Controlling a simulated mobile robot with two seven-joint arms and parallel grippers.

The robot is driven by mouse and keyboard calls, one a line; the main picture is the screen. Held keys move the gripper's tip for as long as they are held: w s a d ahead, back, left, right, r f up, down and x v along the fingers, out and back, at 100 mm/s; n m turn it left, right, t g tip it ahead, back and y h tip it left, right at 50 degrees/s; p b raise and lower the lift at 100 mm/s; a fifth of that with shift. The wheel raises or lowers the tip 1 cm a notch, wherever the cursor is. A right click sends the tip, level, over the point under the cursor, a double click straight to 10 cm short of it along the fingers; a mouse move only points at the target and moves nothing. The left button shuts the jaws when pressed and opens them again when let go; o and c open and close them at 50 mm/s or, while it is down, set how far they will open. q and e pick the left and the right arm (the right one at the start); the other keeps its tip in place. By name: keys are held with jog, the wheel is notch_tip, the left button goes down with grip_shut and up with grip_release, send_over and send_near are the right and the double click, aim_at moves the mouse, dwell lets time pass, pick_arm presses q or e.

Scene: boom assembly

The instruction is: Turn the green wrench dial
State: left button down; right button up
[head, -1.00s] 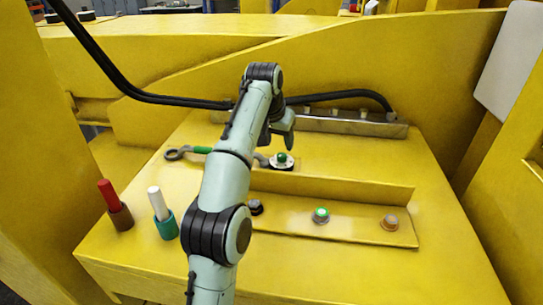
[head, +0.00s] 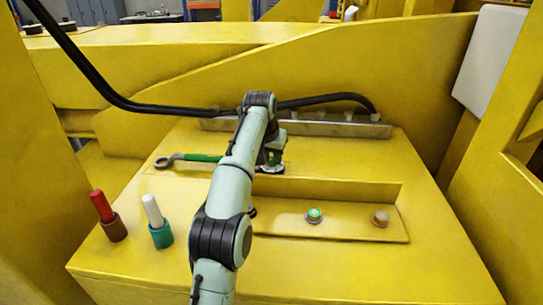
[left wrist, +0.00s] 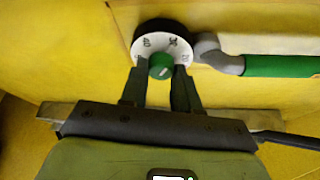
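The green dial knob (left wrist: 161,66) sits at the middle of a white numbered disc (left wrist: 180,42) with a dark rim, in the left wrist view. A wrench with a green handle (left wrist: 280,66) and a grey end (left wrist: 215,53) lies right beside the disc. In the head view the wrench (head: 203,158) lies left of the dial. My left gripper (left wrist: 160,78) is open, with one finger on each side of the knob; I cannot tell whether they touch it. In the head view my left gripper (head: 270,155) largely hides the dial. My right gripper is not in view.
A raised yellow ledge with a green button (head: 314,215) and an orange-brown button (head: 380,218) stands in front of the dial. Red (head: 102,206) and white (head: 152,210) pegs stand at the left. A black hose (head: 325,98) and a metal strip (head: 345,127) lie behind.

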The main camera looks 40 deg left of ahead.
pick_arm(q)
jog(key=n+y, duration=0.1)
jog(key=n, duration=0.2)
jog(key=shift+d+n+g, duration=0.1)
jog(key=shift+n+g, duration=0.2)
jog(key=shift+n+g+y, duration=0.4)
jog(key=shift+n+y, duration=0.3)
jog(key=shift+n, duration=1.1)
jog(key=c, duration=0.8)
grip_release()
